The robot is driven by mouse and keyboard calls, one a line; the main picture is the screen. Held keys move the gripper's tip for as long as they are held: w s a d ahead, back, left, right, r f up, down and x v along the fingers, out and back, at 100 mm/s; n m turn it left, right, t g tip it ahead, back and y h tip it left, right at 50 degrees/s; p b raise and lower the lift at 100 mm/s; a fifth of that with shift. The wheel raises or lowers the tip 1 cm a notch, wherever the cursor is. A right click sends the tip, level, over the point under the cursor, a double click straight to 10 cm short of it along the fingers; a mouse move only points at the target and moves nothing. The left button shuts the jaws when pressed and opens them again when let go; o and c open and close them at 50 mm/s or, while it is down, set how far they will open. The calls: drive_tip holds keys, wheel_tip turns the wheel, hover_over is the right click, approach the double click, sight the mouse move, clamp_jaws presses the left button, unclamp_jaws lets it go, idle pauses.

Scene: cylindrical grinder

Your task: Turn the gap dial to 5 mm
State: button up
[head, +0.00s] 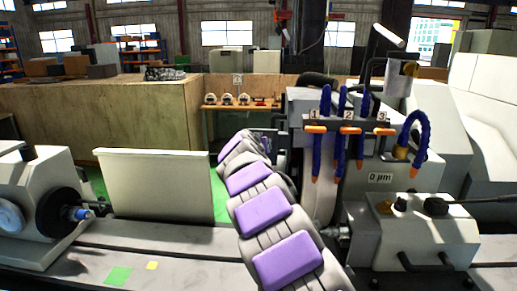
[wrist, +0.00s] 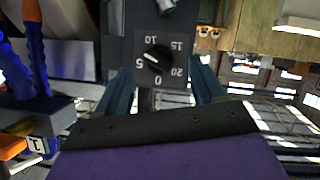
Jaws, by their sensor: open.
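The gap dial is a black knob (wrist: 156,60) on a dark square plate marked 0, 5, 10, 15 and 20 in the wrist view. Its white pointer mark points left and slightly up, close to the 5 and a little towards the 10. My gripper (wrist: 162,78) is open, with one bluish finger on each side of the dial plate. I cannot tell whether either finger touches the knob. In the head view my purple-padded arm reaches away from me, and the dial and gripper cannot be made out.
The grinder (head: 415,225) stands at the right, with a "0 µm" label (head: 380,177). Blue hoses with orange nozzles (head: 317,150) hang close to the right of my arm. A pale panel (head: 155,185) stands at left. A low wooden wall (head: 95,115) runs behind.

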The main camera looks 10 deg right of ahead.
drive_tip(key=p+v, duration=0.1)
drive_tip(key=v, duration=1.1)
drive_tip(key=shift+s+a, duration=0.15)
drive_tip(key=shift+s, duration=0.15)
drive_tip(key=shift+p, duration=0.3)
